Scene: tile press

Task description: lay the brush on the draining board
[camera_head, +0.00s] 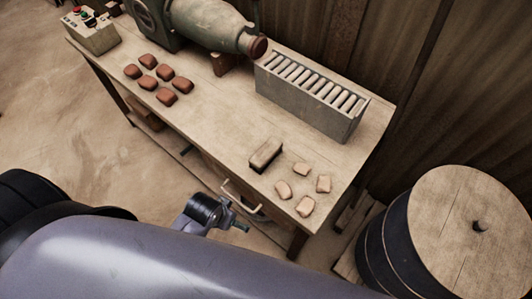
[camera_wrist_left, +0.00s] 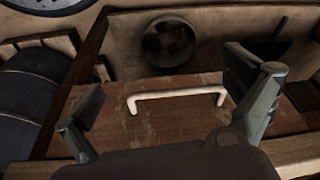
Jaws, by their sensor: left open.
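No brush shows clearly in either view. A brown block with a pale top (camera_head: 265,154) lies on the bench near its front edge; I cannot tell whether it is a brush. A grey slatted rack (camera_head: 312,95) stands at the back of the bench; I cannot tell whether it is the draining board. My left gripper (camera_head: 238,216) is open and empty in front of the bench's drawer. The pale drawer handle (camera_head: 240,195) also shows in the left wrist view (camera_wrist_left: 178,96), between the two spread fingers. No contact is visible. My right gripper is not in view.
The wooden bench (camera_head: 225,125) carries several red-brown tiles (camera_head: 148,82), several pale pieces (camera_head: 304,206) and a green machine (camera_head: 210,25). A dark barrel with a wooden lid (camera_head: 470,230) stands at the right. The bench's middle is clear. A dark round object (camera_wrist_left: 169,42) lies beyond the drawer front.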

